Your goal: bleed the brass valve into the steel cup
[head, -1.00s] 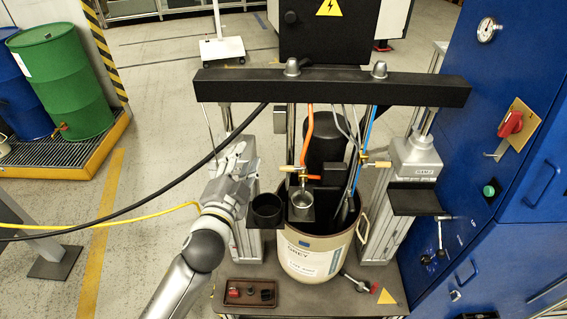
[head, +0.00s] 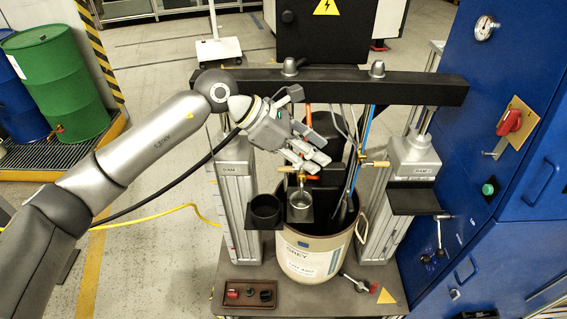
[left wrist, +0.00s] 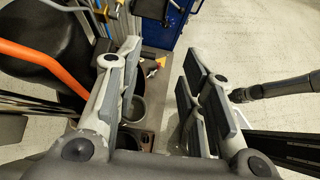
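The brass valve (head: 287,169) sits at the lower end of the orange hose, above the drum, in the head view. The steel cup (head: 300,206) stands upright below it on a dark bracket. My left gripper (head: 318,163) is just above the valve and cup, its fingers pointing down to the right. In the left wrist view its two fingers (left wrist: 158,100) are spread with a gap and nothing held between them. In the head view the fingers overlap the hose, and I cannot tell whether they touch the valve. My right gripper is not in view.
A second brass-handled valve (head: 376,164) is close by on the right. A black cup (head: 265,211) stands left of the steel cup. The cream drum (head: 314,262) is below. The black crossbeam (head: 430,89) and hoses crowd the space around my gripper.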

